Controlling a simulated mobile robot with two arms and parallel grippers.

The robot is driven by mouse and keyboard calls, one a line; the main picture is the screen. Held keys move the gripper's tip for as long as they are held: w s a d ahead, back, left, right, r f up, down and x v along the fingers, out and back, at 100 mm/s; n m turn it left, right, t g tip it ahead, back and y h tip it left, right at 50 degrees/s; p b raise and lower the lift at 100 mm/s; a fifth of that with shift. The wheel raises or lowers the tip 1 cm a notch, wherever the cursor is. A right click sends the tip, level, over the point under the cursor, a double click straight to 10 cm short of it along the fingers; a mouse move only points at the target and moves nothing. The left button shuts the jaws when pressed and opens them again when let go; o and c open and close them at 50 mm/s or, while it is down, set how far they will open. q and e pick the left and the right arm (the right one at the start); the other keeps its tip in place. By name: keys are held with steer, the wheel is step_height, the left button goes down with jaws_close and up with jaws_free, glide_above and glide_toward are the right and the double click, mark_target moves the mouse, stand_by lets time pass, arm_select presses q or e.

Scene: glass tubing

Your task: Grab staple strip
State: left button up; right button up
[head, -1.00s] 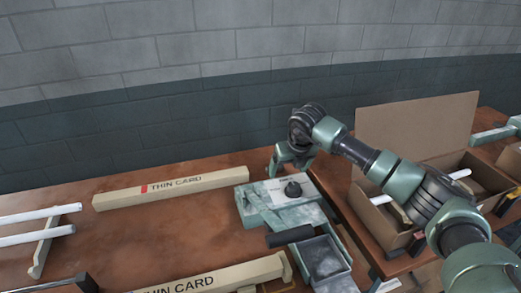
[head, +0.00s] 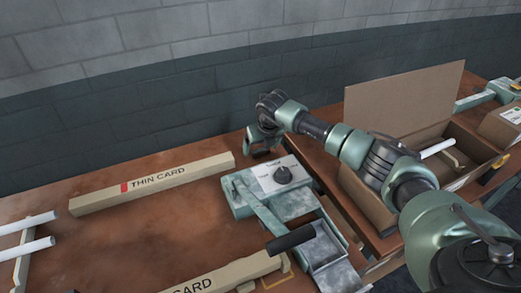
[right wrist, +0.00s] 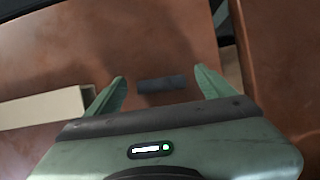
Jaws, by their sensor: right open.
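A short dark grey bar, apparently the staple strip (right wrist: 162,84), lies on the brown table in the right wrist view. My right gripper (right wrist: 161,73) is open, with a green finger at either side of the bar and a gap at both ends. In the head view my right gripper (head: 263,143) reaches down at the table's back, behind the green machine (head: 238,195) with a black knob. The strip cannot be made out clearly there. My left gripper is not in view.
A long "THIN CARD" bar (head: 155,184) lies left of the gripper; another card bar (head: 215,278) lies in front. The machine has a black-handled lever (head: 290,239). An open cardboard box (head: 368,200) stands right. White tubes (head: 28,250) rest at far left.

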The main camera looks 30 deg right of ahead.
steer(key=shift+f, duration=0.35)
steer(key=shift+w+r, duration=0.1)
steer(key=c, duration=1.4)
steer(key=shift+c, duration=0.2)
